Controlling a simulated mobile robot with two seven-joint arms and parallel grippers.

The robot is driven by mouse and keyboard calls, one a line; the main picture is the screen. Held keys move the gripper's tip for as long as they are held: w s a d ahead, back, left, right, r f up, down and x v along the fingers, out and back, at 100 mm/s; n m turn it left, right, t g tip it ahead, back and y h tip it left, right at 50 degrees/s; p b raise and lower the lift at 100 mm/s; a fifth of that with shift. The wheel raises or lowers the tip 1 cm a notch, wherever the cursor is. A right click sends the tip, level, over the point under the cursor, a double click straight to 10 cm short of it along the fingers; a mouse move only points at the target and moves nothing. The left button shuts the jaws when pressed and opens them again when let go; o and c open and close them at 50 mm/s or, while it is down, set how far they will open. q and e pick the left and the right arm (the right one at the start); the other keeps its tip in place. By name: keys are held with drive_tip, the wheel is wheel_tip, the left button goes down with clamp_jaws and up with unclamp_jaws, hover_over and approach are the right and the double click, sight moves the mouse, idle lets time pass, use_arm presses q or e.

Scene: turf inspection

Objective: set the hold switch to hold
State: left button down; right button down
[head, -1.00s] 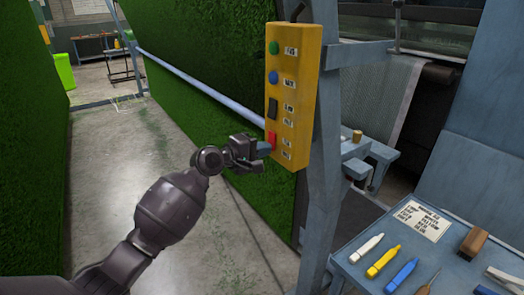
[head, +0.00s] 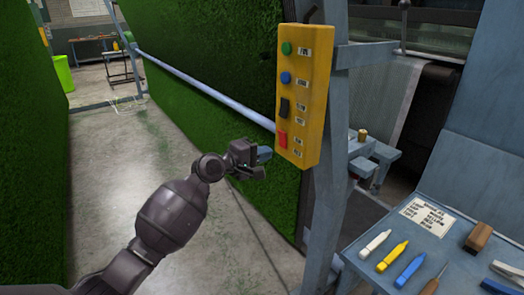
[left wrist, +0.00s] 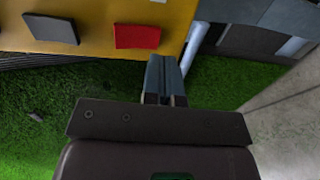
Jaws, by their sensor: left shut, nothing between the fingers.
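A yellow control box (head: 305,100) hangs on a grey post. Down its face are a green button (head: 287,48), a blue button (head: 286,78), a black rocker switch (head: 285,107) and a red rocker switch (head: 283,139). The labels beside them are too small to read, so I cannot tell which is marked hold. My left gripper (head: 264,154) is shut and empty, just left of the box's lower end, apart from it. In the left wrist view the red switch (left wrist: 137,36) and black switch (left wrist: 51,28) lie beyond the shut fingertips (left wrist: 164,70).
A blue-grey bench (head: 440,245) at lower right carries a label card (head: 428,216), several coloured markers, a wooden block (head: 478,237) and an awl. A green turf wall (head: 215,90) with a pale rail (head: 200,88) runs behind my arm. The concrete floor at left is clear.

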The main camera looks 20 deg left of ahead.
use_arm(q)
drive_tip(key=f+b+v, duration=0.1)
drive_tip(key=f+v, duration=0.1)
drive_tip(key=v, duration=0.8)
use_arm(e)
drive_tip(key=shift+w+a+f, duration=0.1)
drive_tip(key=shift+w+f, duration=0.25)
drive_tip(key=shift+f, duration=0.1)
drive_tip(key=shift+s, duration=0.15)
drive_tip(key=shift+s+f, duration=0.15)
drive_tip(key=shift+s, duration=0.1)
